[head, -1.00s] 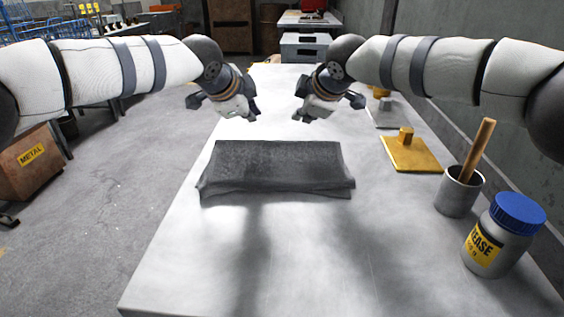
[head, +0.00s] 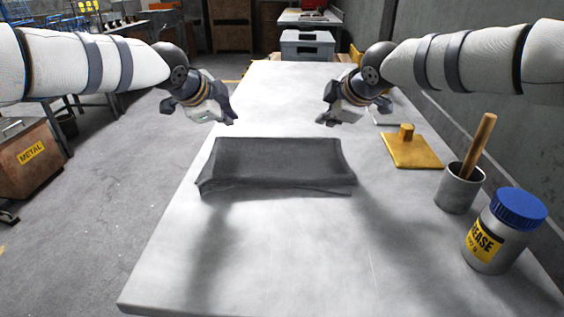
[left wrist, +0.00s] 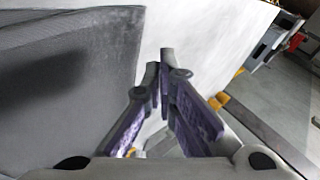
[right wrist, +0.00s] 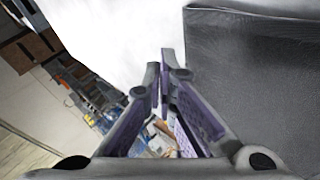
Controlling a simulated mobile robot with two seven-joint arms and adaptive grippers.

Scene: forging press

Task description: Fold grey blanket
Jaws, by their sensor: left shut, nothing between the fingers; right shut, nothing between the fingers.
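The grey blanket (head: 275,165) lies folded into a wide flat bundle on the pale table (head: 270,250), with layered edges along its front. My left gripper (head: 230,118) hangs above the table just beyond the blanket's far left corner, shut and empty. My right gripper (head: 325,118) is beyond its far right part, also shut and empty. In the left wrist view the blanket (left wrist: 70,80) is beside the closed fingers (left wrist: 164,62), apart from them. In the right wrist view the blanket (right wrist: 260,70) lies to the right of the closed fingers (right wrist: 164,62).
On the right side of the table stand a yellow plate with a knob (head: 412,152), a grey cup with a wooden handle (head: 460,188) and a blue-lidded grease jar (head: 505,235). A grey box (head: 307,45) is beyond the far end. The table's front is clear.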

